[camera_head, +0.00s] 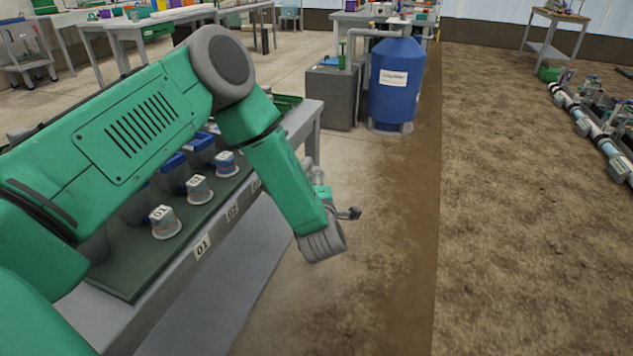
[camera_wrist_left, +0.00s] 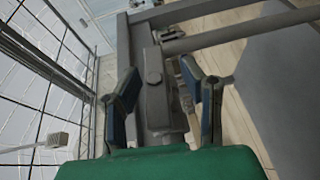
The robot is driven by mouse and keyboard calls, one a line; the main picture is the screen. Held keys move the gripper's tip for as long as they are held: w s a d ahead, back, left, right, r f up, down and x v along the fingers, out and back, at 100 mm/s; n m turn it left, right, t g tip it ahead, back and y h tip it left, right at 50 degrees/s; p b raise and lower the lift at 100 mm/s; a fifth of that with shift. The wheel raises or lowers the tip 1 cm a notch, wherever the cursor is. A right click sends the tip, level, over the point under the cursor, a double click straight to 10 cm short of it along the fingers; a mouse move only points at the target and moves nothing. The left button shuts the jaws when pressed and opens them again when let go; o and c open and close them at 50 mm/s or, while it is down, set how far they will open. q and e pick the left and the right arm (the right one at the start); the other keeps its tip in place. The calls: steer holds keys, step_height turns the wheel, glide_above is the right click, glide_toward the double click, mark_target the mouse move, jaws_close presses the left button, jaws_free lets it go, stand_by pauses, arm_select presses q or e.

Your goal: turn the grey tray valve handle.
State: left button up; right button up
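In the left wrist view, a grey valve-like part (camera_wrist_left: 154,90) with a blocky upper piece stands between the fingers of my left gripper (camera_wrist_left: 161,67). I take it for the grey tray valve handle, but its full shape is unclear. The two dark blue-grey fingers stand apart, one on each side, and I see no clear grip on it. In the head view my green left arm reaches past the bench's right edge and points downward. Its fingers and the handle are mostly hidden there behind the wrist. My right gripper is in neither view.
A grey bench (camera_head: 225,235) carries numbered white-lidded cups (camera_head: 165,222) and blue bins (camera_head: 173,172) below my arm. A blue tank (camera_head: 396,85) and a grey box (camera_head: 331,97) stand beyond. Grey frame bars (camera_wrist_left: 240,25) lie close to the fingers.

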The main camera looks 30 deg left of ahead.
arm_select(q)
steer(key=shift+x, duration=1.15)
jaws_close()
